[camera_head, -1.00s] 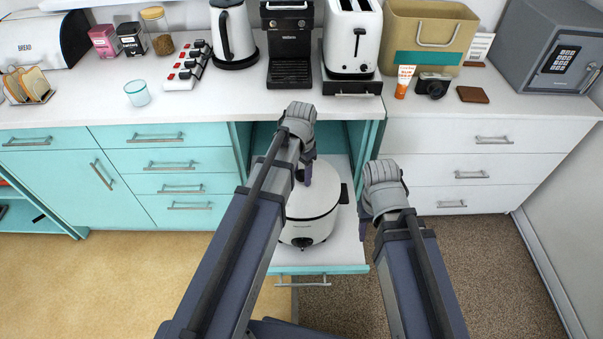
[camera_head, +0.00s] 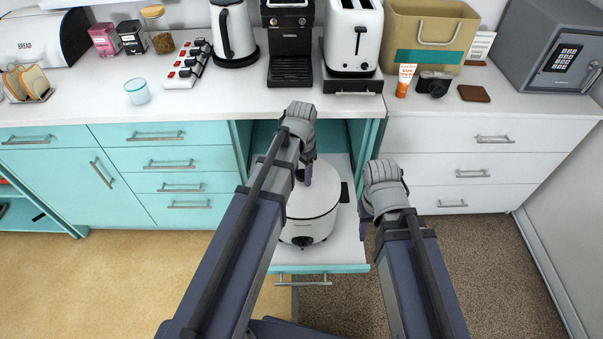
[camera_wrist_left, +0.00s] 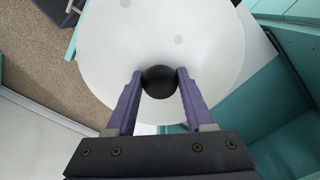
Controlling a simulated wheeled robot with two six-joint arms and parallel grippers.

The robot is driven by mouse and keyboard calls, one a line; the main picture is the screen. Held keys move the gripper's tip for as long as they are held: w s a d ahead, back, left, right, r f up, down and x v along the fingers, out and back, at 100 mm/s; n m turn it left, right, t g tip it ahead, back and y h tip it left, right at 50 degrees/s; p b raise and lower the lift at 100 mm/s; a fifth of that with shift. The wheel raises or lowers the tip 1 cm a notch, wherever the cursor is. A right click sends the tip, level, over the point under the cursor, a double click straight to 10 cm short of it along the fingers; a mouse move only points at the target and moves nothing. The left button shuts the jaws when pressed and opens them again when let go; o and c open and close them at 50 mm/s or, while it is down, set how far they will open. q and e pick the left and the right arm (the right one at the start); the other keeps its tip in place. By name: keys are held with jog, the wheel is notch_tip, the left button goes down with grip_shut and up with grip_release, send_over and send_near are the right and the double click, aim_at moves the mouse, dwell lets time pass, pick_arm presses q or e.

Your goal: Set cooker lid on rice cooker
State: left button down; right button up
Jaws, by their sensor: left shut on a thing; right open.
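The white rice cooker (camera_head: 308,232) stands on a pulled-out shelf, with dark side handles. Its pale lid (camera_head: 322,192) is over its top; I cannot tell whether it rests fully on the rim. My left gripper (camera_head: 306,180) is above the lid, and my arm hides part of lid and cooker. In the left wrist view, the left gripper (camera_wrist_left: 159,76) is shut on the black lid knob (camera_wrist_left: 160,88), with the wide white lid (camera_wrist_left: 150,35) below it. My right gripper (camera_head: 364,222) is open and empty, right of the cooker.
The shelf (camera_head: 347,240) sits between the cabinet walls, and its handle (camera_head: 303,281) is at the front. A coffee machine (camera_head: 289,40) and a toaster (camera_head: 352,35) stand on the counter above. White drawers (camera_head: 470,150) are at the right. The floor in front is free.

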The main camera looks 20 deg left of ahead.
pick_arm(q)
jog(key=shift+f, duration=0.15)
dwell(0.4)
dwell(0.4)
jog(key=shift+c, duration=1)
grip_release()
notch_tip(320, 180, up, 8)
jog(key=p, duration=0.7)
jog(key=shift+p, duration=0.3)
jog(key=shift+f, duration=0.1)
jog(key=shift+s+d, duration=0.1)
